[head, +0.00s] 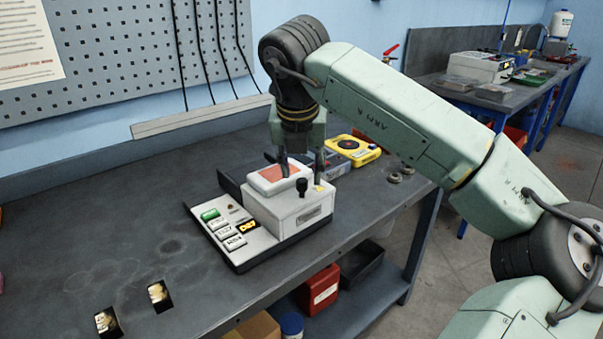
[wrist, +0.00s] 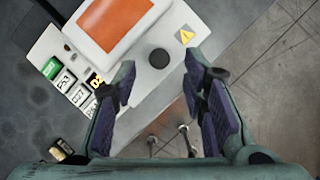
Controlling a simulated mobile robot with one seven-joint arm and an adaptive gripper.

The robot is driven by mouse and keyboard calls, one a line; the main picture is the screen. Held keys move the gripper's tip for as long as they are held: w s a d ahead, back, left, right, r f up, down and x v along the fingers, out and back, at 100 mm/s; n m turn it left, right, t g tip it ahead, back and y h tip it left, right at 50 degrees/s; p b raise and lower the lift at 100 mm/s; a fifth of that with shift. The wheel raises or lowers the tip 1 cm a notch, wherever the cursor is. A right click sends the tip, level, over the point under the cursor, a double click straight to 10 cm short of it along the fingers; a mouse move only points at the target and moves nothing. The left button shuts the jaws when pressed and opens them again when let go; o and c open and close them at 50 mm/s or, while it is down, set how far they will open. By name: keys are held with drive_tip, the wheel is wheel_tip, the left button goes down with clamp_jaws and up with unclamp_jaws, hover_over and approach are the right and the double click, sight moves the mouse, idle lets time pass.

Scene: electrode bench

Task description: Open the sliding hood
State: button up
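The white hood (head: 285,213) with an orange-red window sits on the right part of a bench instrument (head: 258,243). A small black knob (head: 302,186) stands on it near the front edge. The wrist view shows the hood (wrist: 145,85), its orange window (wrist: 116,22) and the round knob (wrist: 159,58). My gripper (head: 301,168) is above the hood, fingers pointing down. In the wrist view the gripper (wrist: 160,78) is open and empty, with the knob between and slightly beyond the fingertips. I cannot tell whether the fingers are at the knob's height.
The instrument's left part carries buttons and a small display (head: 247,226). A yellow device (head: 353,149) lies behind the hood on the dark bench (head: 130,215). Two small cards (head: 159,295) lie at the front left. The bench left of the instrument is mostly clear.

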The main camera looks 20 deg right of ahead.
sight(301, 181)
drive_tip(key=shift+p+x, duration=0.3)
drive_tip(key=shift+x, duration=1.7)
drive_tip(key=shift+c, duration=0.4)
clamp_jaws()
